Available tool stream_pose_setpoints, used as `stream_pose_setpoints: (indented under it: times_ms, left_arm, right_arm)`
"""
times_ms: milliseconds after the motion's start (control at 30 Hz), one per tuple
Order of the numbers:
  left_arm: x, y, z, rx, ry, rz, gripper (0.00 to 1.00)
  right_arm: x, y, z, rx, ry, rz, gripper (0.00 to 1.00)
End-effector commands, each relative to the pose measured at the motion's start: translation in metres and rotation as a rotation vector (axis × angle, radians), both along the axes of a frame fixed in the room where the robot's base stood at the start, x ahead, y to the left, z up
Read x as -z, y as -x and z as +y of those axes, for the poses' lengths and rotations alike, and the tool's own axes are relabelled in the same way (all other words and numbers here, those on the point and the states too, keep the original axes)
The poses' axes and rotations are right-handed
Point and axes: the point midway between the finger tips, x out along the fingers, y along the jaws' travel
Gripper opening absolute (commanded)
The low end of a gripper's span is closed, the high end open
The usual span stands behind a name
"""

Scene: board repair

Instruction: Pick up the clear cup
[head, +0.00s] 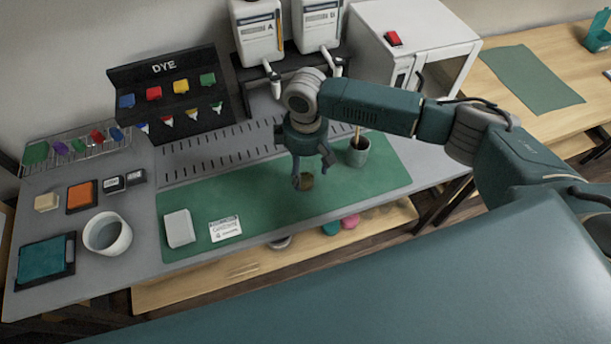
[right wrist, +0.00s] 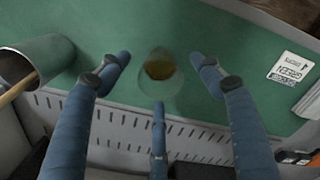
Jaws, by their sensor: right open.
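The clear cup (right wrist: 160,72) stands on the green mat (right wrist: 110,40) and holds a little yellow-brown liquid. In the head view the cup (head: 306,181) shows just below my right gripper (head: 311,180), partly hidden by its fingers. My right gripper is open, pointing down over the cup. In the right wrist view the fingers (right wrist: 161,82) are spread around the cup's sides, and no contact shows. My left gripper is not in view.
A green-grey pot (head: 358,151) with a wooden stick stands right of the cup. A white block (head: 179,228) and a printed card (head: 225,229) lie left on the mat. A white bucket (head: 107,234), dye rack (head: 170,95) and two dispensers (head: 258,35) stand around.

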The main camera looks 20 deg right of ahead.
Motion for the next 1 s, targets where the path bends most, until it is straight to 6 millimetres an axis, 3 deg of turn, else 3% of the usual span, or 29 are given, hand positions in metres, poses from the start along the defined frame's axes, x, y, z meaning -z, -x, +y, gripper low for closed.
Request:
stream_pose_setpoints:
  times_ms: [200,467,733,1000]
  left_arm:
    - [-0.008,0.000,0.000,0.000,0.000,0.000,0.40]
    - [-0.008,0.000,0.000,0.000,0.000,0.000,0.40]
    - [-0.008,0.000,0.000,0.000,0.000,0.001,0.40]
    - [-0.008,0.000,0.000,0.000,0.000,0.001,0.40]
  right_arm:
    - [0.027,0.000,0.000,-0.001,0.002,0.001,0.65]
    - [0.031,-0.001,0.000,-0.001,0.001,-0.001,0.65]
    - [0.031,-0.001,0.000,-0.001,0.001,-0.001,0.15]
    - [0.031,-0.001,0.000,-0.001,0.001,-0.001,0.12]
